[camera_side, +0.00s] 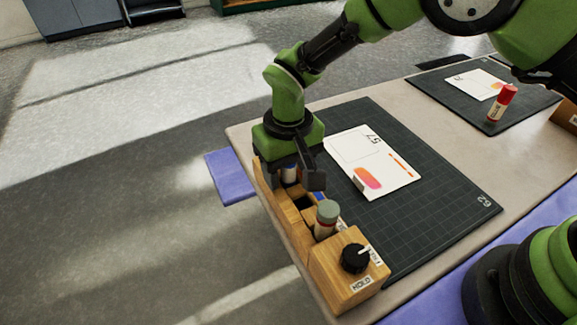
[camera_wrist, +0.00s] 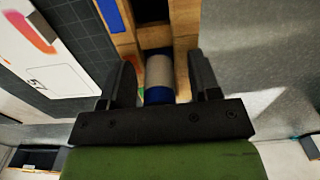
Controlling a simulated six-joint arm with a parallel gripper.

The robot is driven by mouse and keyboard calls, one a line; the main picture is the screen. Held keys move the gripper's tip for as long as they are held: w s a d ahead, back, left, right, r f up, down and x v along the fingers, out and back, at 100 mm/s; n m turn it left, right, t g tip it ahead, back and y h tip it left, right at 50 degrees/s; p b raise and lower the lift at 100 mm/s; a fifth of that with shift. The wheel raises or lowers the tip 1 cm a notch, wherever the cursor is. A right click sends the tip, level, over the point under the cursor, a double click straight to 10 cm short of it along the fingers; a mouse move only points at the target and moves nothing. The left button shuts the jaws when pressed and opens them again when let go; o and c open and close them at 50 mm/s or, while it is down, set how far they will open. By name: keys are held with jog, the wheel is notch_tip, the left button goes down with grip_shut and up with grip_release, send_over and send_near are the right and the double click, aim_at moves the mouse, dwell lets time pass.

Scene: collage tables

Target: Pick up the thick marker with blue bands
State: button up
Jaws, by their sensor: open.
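The thick marker with blue bands (camera_wrist: 159,72) stands in a slot of the wooden rack. In the wrist view its pale body shows between the two fingers, with a blue band at its near end. My gripper (camera_wrist: 162,84) is open, with one finger on each side of the marker and small gaps visible. In the side view my gripper (camera_side: 300,178) is down at the far end of the rack, and only a little of the marker (camera_side: 290,174) shows, the rest hidden by the fingers.
The wooden rack (camera_side: 294,221) also holds a marker with a grey-green cap (camera_side: 327,212). A black knob (camera_side: 355,257) is at its near end. A cutting mat (camera_side: 440,205) with a white card (camera_side: 385,183) lies beside it. A red-capped glue stick (camera_side: 502,102) stands on another mat.

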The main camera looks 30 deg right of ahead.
jog(key=shift+c, duration=0.5)
jog(key=c, duration=0.9)
jog(key=shift+r, duration=0.15)
notch_tip(320, 180, up, 9)
jog(key=shift+f, duration=0.2)
jog(key=s+r+n, duration=0.2)
jog(key=s+r, duration=0.1)
jog(key=s, duration=0.1)
jog(key=shift+s+f, duration=0.25)
jog(key=shift+f, duration=1.15)
jog(key=shift+s+f, duration=0.2)
jog(key=shift+f, duration=1.2)
